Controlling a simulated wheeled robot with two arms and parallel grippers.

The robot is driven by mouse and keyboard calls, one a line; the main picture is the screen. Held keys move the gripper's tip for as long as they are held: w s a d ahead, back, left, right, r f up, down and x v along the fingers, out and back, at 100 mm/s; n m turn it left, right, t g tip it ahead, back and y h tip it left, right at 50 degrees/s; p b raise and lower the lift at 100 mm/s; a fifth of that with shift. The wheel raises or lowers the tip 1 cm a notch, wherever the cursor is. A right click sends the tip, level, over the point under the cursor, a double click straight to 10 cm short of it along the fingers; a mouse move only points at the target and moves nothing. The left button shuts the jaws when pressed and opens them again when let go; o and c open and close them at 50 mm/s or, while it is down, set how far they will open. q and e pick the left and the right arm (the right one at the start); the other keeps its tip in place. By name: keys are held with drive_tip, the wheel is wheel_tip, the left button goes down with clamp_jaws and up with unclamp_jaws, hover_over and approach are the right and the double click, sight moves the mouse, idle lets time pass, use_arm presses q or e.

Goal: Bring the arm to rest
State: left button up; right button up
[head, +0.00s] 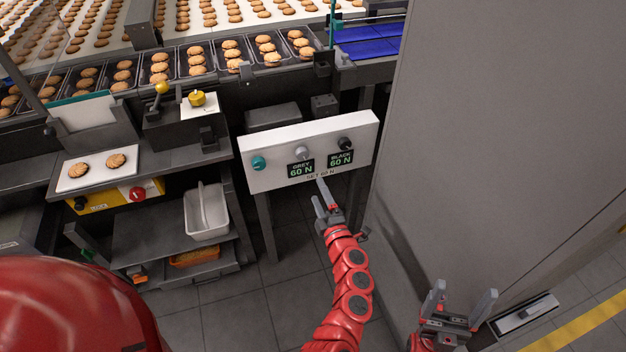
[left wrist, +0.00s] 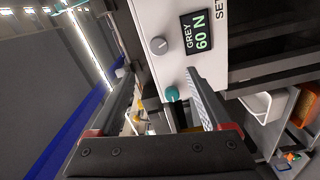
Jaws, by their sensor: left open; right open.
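My left gripper (head: 321,195) is just below and in front of the white control panel (head: 250,182) in the head view. Its fingers are apart and hold nothing. The panel carries a teal knob (head: 258,162), a grey knob (head: 302,152) and a black knob (head: 346,144). Its displays read GREY 60 N and BLACK 60 N. In the left wrist view, the open fingers (left wrist: 162,76) frame the teal knob (left wrist: 172,93), with the grey knob (left wrist: 158,45) above. I cannot tell whether they touch the panel. My right gripper (head: 459,305) is open and empty at the lower right.
A large grey cabinet (head: 500,140) fills the right side, close to my right gripper. Biscuit trays (head: 197,61) line the conveyor behind the panel. At left, a white board (head: 97,170) holds two biscuits above a shelf with a white bin (head: 207,212). Open floor (head: 230,310) lies in front.

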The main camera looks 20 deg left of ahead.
use_arm(q)
drive_tip(key=shift+v, duration=1.15)
drive_tip(key=shift+r, duration=0.1)
